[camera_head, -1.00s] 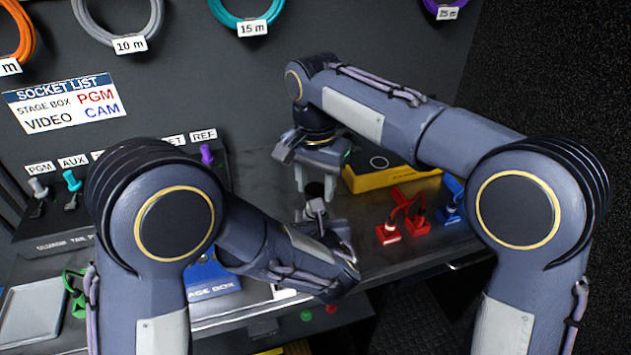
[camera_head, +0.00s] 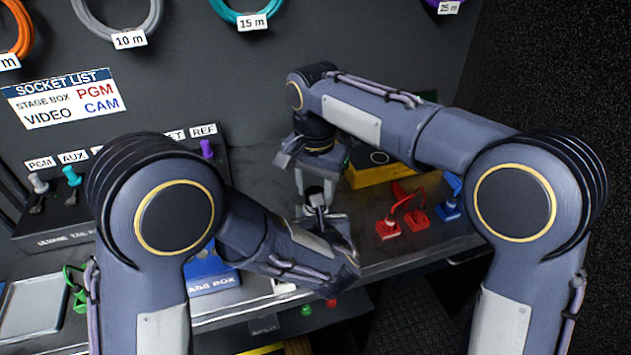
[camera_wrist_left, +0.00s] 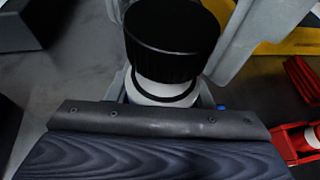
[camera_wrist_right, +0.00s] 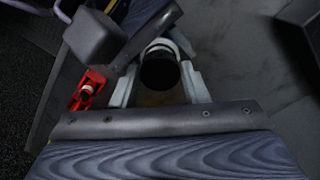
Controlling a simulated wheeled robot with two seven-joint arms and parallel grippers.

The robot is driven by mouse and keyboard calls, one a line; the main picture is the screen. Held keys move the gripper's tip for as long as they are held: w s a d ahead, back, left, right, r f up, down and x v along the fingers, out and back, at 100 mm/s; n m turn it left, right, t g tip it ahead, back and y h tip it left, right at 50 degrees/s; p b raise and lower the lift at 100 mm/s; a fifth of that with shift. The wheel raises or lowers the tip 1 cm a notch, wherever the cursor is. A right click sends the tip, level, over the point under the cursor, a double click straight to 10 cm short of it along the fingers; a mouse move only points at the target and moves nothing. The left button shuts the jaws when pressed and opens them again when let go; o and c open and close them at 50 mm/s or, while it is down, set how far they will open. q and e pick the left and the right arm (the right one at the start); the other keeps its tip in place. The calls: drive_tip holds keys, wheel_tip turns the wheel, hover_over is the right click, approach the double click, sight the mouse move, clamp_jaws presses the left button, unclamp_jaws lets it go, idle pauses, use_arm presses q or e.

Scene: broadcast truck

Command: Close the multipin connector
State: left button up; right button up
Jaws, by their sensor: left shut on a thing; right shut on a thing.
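The multipin connector shows in the head view as a short black cylinder (camera_head: 314,192) between my two grippers, above the bench. In the left wrist view it has a black ribbed part (camera_wrist_left: 172,42) and a white body with a dark ring (camera_wrist_left: 163,91). My left gripper (camera_head: 318,212) is shut on the white body from below. My right gripper (camera_head: 314,180) comes from above and is shut on the black part, which also shows between its fingers in the right wrist view (camera_wrist_right: 160,72). The seam between the two parts is partly hidden by the fingers.
A yellow and black box (camera_head: 375,170) lies behind. A blue stage box (camera_head: 212,278) is at the front left, and a grey tray (camera_head: 35,302) further left.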

drive_tip(key=shift+f, duration=0.6)
idle(0.5)
drive_tip(key=m, duration=0.3)
drive_tip(key=o, duration=0.9)
drive_tip(key=shift+r, duration=2.3)
